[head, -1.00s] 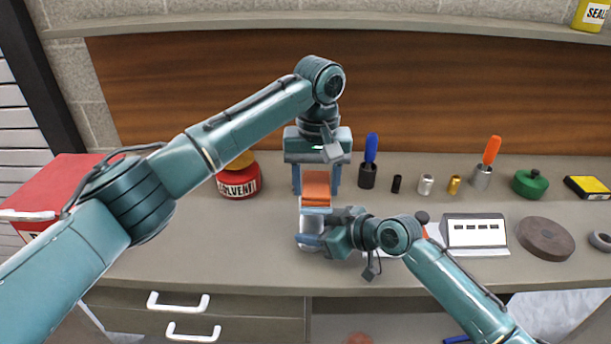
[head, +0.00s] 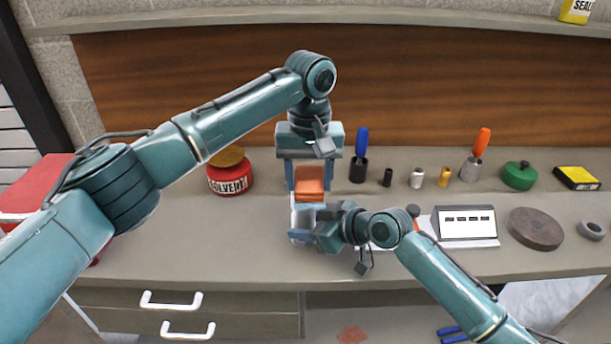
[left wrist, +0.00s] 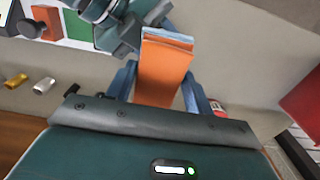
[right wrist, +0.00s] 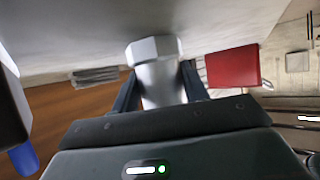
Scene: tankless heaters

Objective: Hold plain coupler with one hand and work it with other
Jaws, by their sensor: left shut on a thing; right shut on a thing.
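A silver-white piece (head: 299,216), likely the plain coupler, sits low in front of the orange block, partly hidden by my right gripper. In the right wrist view it has a hexagonal end and a round body (right wrist: 162,84). My right gripper (head: 308,225) is shut on it from the right. My left gripper (head: 308,188) points down from above and is shut on a layered orange block (head: 310,176), also large in the left wrist view (left wrist: 165,75). The block is close above the silver piece; I cannot tell if they touch.
A red solvent tin (head: 230,176) stands left on the grey bench (head: 190,240). Right of the arms are a blue-handled brush (head: 361,145), several small cylinders, a white tester box (head: 465,223), a green can (head: 519,175) and a brown disc (head: 536,229). The bench's left front is clear.

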